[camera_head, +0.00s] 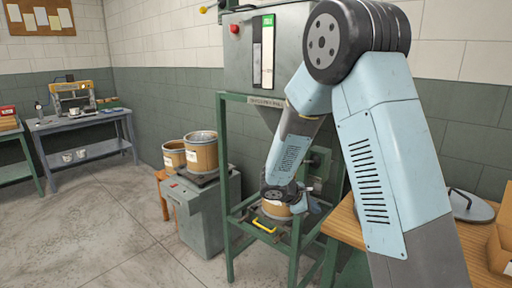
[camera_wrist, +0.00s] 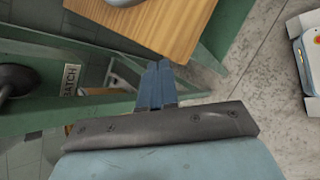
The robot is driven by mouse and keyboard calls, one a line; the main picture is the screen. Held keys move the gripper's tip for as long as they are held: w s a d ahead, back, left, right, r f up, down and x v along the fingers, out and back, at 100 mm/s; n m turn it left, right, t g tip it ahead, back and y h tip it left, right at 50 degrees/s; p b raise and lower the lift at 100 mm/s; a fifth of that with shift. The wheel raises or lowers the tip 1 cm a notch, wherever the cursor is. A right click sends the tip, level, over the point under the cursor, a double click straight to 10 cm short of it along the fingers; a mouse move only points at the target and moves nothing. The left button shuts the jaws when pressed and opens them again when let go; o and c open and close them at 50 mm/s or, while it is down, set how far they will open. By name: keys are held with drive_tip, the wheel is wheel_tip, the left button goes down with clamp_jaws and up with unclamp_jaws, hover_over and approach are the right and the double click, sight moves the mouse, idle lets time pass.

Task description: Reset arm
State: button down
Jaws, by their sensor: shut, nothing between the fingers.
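My gripper (camera_wrist: 158,68) is shut and empty in the wrist view, its two blue-grey fingers together. Near it are a wooden tabletop (camera_wrist: 165,28) and green metal framing. In the head view my arm reaches down in front of the green-framed machine (camera_head: 252,60), and its wrist hides the fingers. A tan drum (camera_head: 272,210) stands low inside the frame, partly hidden behind my wrist. A yellow handle (camera_head: 264,224) sticks out in front of it. I cannot tell from the head view whether my gripper touches anything.
A workbench (camera_head: 85,121) stands far left. The floor at front left is clear.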

drive_tip(key=s+d+r+m+g+y, duration=0.2)
drive_tip(key=s+d+r+m+y, duration=0.3)
drive_tip(key=s+r+m, duration=0.7)
drive_tip(key=s+r+m+t+y, duration=0.1)
drive_tip(key=s+r+y, duration=0.1)
drive_tip(key=s+r, duration=0.3)
drive_tip(key=s+a+r+m+t+y, duration=0.1)
drive_tip(key=s+r, duration=0.5)
drive_tip(key=s, duration=0.7)
drive_tip(key=shift+s+m+t+y, duration=0.15)
drive_tip(key=shift+m+t+y, duration=0.45)
drive_tip(key=shift+m+t, duration=0.2)
